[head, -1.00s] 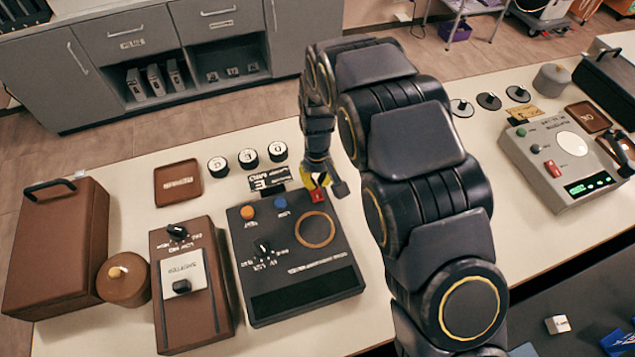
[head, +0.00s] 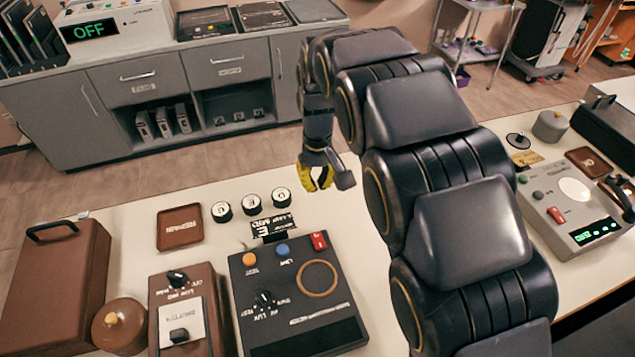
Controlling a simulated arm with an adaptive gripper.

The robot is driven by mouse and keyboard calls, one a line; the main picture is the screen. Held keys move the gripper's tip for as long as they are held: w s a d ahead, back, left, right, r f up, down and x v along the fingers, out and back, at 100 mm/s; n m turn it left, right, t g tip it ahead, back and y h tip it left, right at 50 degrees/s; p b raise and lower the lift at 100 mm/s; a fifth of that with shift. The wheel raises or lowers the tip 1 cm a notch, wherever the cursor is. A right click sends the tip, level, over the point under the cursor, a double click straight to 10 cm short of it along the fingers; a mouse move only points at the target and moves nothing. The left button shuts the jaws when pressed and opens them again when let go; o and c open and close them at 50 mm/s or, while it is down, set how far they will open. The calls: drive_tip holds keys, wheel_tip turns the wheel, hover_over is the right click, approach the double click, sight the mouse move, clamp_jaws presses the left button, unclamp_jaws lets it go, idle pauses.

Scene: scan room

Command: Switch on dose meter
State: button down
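A dark meter box (head: 340,300) sits on the cream bench in front of me. It has an orange button (head: 249,260), a blue button (head: 282,249), a black knob (head: 264,298), a ring mark and a red rocker switch (head: 319,241) at its far right corner. Its front window (head: 325,337) is dark. I cannot read a name that marks it as the dose meter. My gripper (head: 315,183) is empty above and beyond the red switch, apart from it. Its two yellow-tipped fingers are spread.
A brown box with a knob (head: 178,278) stands left of the meter, near a lidded pot (head: 119,327) and a brown case (head: 55,280). A grey device with a lit green display (head: 595,232) stands right. A back device (head: 115,25) shows "OFF". My arm covers the middle.

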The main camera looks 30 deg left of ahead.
sight(323, 242)
drive_tip(key=shift+s+d+r+g+h, duration=0.25)
drive_tip(key=shift+s+d+g+h, duration=0.25)
drive_tip(key=shift+g+h, duration=0.2)
drive_tip(key=f, duration=0.4)
drive_tip(key=s+d+f, duration=0.1)
drive_tip(key=f, duration=0.9)
drive_tip(key=shift+s+d, duration=0.2)
